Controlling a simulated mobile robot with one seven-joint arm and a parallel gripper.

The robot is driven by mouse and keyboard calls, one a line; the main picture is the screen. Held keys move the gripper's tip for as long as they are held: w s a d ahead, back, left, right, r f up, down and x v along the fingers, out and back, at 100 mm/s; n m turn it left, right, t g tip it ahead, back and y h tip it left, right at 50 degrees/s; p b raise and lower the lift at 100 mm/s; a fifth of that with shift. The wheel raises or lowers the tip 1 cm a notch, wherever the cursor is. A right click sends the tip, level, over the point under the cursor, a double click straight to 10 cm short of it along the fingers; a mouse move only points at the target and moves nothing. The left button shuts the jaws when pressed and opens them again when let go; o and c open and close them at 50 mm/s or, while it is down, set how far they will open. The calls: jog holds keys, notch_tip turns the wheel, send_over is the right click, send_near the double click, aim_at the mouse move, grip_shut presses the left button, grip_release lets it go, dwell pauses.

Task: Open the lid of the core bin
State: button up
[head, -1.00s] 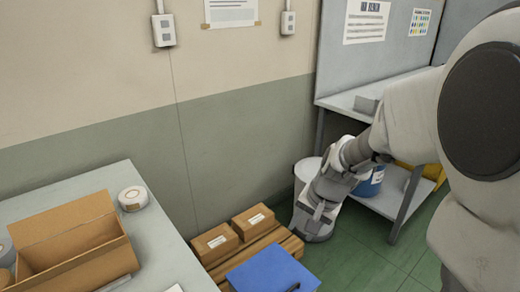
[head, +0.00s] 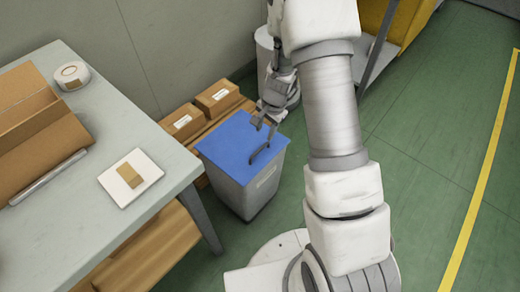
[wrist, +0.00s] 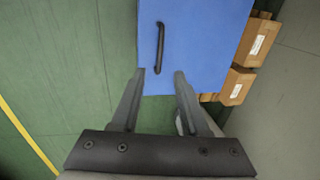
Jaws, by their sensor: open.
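The core bin (head: 245,192) is a grey bin standing on the floor beside the table. Its flat blue lid (head: 228,140) lies shut on top. A dark bar handle (head: 262,154) is at the lid's right side in the head view. My gripper (head: 264,122) is over that side of the lid, close to the handle. In the wrist view my open gripper (wrist: 160,72) has its two fingers apart and empty, with the handle (wrist: 160,47) just ahead, roughly lined up with the gap. The blue lid (wrist: 205,40) fills the middle there. I cannot tell the exact height of the fingertips above the lid.
Cardboard boxes (head: 216,98) sit on a wooden pallet behind the bin, against the wall. The grey table (head: 75,195) with an open carton (head: 38,120) and a tape roll (head: 72,75) stands to the left. Green floor (head: 425,125) is clear at the right.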

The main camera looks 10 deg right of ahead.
aim_at(259, 150)
jog(key=f+b, duration=0.1)
jog(key=f, duration=0.2)
jog(key=w+f+b, duration=0.1)
jog(key=f, duration=0.3)
jog(key=a+f+b, duration=0.1)
jog(key=f, duration=0.3)
jog(key=shift+w+a+b, duration=0.1)
jog(key=shift+w+b, duration=0.2)
jog(key=shift+w, duration=0.05)
grip_shut()
dwell(0.7)
